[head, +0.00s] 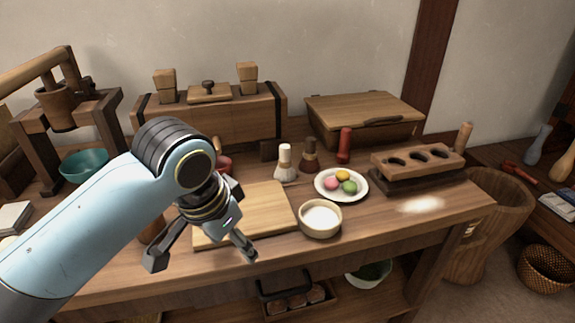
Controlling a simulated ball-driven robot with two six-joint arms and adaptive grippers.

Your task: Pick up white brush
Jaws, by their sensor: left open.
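The white brush (285,163) stands upright on the table, right of the cutting board, with a pale handle and a wider base. A dark red-brown brush of similar shape (310,155) stands close to its right. My left gripper (203,262) is open and empty at the front of the board, left of and nearer than the white brush. Its fingers point down and are spread apart. My right gripper is not in view.
A cutting board (262,205) lies beside my left gripper. A bowl of white powder (320,219), a plate of coloured sweets (341,196) and a red cylinder (345,145) stand around the brushes. A wooden box (364,116) stands behind.

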